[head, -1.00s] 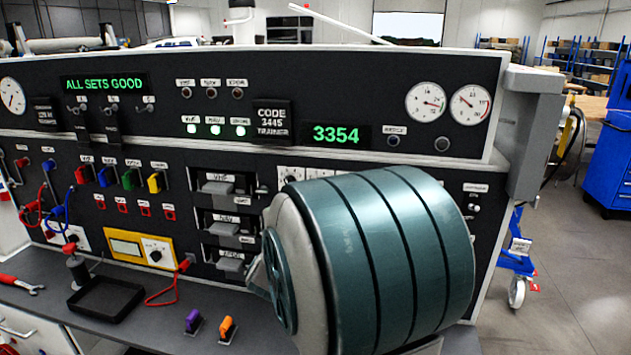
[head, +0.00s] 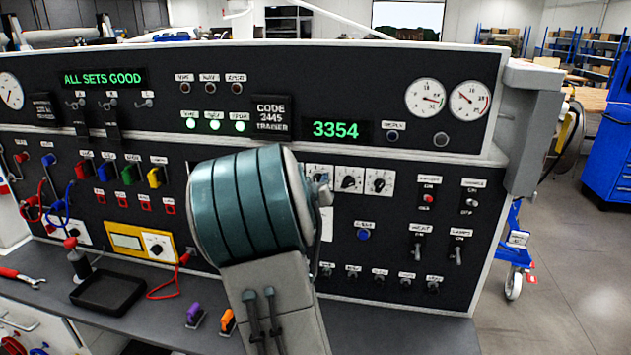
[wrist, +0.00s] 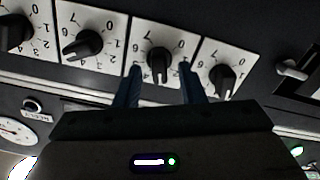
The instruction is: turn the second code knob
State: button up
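Black code knobs on white numbered plates show in the wrist view, which is upside down to the panel. My gripper (wrist: 160,68) is open, its two blue fingers on either side of the second code knob (wrist: 160,60), with gaps visible. The first knob (wrist: 222,78) is to its right in this view, the third (wrist: 85,42) and fourth (wrist: 15,34) to its left. In the head view, my arm hides the first knob and my gripper; the third (head: 348,182) and fourth (head: 380,183) show. The green code display (head: 336,130) reads 3354.
A code placard (head: 271,117) sits left of the display; its first digit is hard to read. Switches (head: 417,250) and a blue button (head: 363,235) are right of and below the knobs. A shelf with a black tray (head: 108,293) runs below the panel.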

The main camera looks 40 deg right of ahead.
jog(key=shift+c, duration=0.3)
grip_shut()
jog(key=shift+f+m+b, duration=0.1)
jog(key=shift+m+b, duration=0.2)
jog(key=shift+b, duration=0.15)
jog(key=m+b, duration=0.3)
jog(key=b, duration=0.1)
jog(key=m+b, duration=0.4)
jog(key=b, duration=0.1)
jog(key=shift+s+d, duration=0.1)
jog(key=shift+d, duration=0.1)
jog(key=shift+b, duration=0.3)
